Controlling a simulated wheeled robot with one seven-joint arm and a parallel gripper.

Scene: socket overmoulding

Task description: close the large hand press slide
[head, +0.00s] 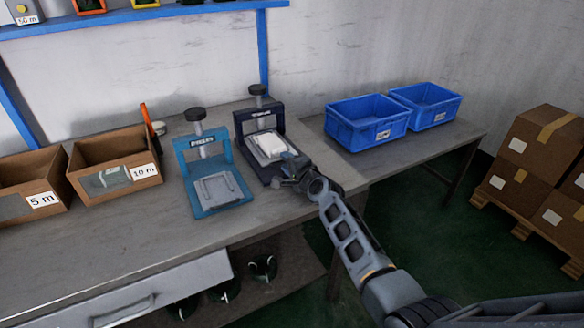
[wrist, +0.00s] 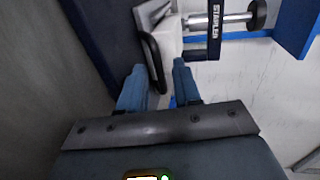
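The dark blue hand press (head: 240,125), with a black knob on top, stands on the bench. Its slide carries a pale block (head: 268,145) and sits out in front of the upright frame. My gripper (head: 287,172) is at the front right of this slide. In the wrist view my gripper (wrist: 160,82) is open, and the slide's black handle (wrist: 153,60) lies between its two blue fingertips, with a gap visible beside it. The pale block (wrist: 168,45) and the labelled frame (wrist: 215,30) show beyond. Contact with the handle cannot be told.
A teal press (head: 220,190) stands just left, with a grey plate out in front. Cardboard boxes (head: 118,160) are further left. Blue bins (head: 366,125) stand on the right-hand table. The bench front (head: 120,235) is clear.

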